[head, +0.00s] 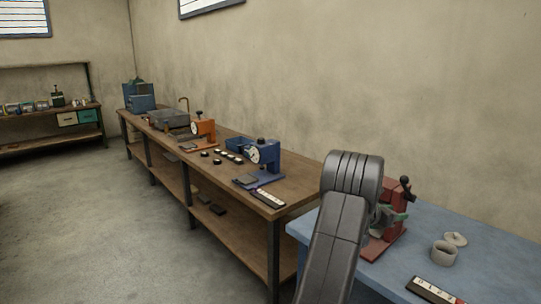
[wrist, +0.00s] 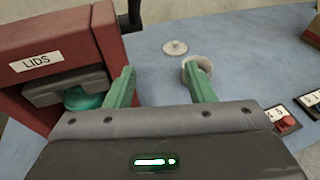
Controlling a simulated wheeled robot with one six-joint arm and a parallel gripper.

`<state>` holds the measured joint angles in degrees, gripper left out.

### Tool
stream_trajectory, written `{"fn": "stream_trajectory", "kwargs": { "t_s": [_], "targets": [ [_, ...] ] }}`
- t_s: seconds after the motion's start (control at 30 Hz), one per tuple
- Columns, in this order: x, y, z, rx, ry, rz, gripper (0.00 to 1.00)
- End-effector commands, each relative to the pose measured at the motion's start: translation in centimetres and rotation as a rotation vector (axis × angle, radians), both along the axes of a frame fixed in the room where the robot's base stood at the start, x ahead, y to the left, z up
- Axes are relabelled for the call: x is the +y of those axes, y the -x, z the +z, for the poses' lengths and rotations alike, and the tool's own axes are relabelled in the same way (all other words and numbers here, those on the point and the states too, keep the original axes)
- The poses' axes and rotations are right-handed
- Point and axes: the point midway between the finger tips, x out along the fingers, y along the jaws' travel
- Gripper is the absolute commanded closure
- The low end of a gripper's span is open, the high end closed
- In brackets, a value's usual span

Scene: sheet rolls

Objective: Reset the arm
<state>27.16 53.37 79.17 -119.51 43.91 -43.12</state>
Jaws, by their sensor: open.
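My gripper (wrist: 163,88) shows in the wrist view with its two green fingers spread apart and nothing between them. It is over the blue table (wrist: 225,45), beside a red machine (wrist: 112,48) labelled "LIDS". In the head view my dark arm rises in front of the red machine (head: 385,240) and hides part of it. A green piece (wrist: 85,99) sits in the machine's dark slot. A small grey pot (wrist: 190,64) stands open beyond the right finger, and a pale round lid (wrist: 174,47) lies behind it.
A numbered strip (head: 433,290) lies on the blue table's front edge; a red button (wrist: 287,124) shows on the right. A long wooden bench (head: 225,150) carries a blue machine (head: 262,160) and an orange machine (head: 201,132). The floor (head: 90,220) at left is clear.

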Motion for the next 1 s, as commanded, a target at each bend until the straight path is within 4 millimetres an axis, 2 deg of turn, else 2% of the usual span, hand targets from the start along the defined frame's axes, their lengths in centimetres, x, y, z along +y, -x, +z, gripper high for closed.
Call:
{"fn": "stream_trajectory", "kwargs": {
  "t_s": [0.03, 0.5, 0.57, 0.7, 1.0],
  "targets": [
    [0.0, -0.3, -1.1, -0.014, 0.019, 0.001, 0.51],
    [-0.2, -1.6, -4.3, -0.165, 0.192, 0.0, 0.51],
    [1.3, -1.0, -3.7, -0.164, 0.19, 0.003, 0.51],
    [3.7, 0.1, -3.7, -0.162, 0.188, 0.002, 0.51],
    [6.6, 1.5, -3.6, -0.162, 0.187, 0.001, 0.51]
  ]
}}
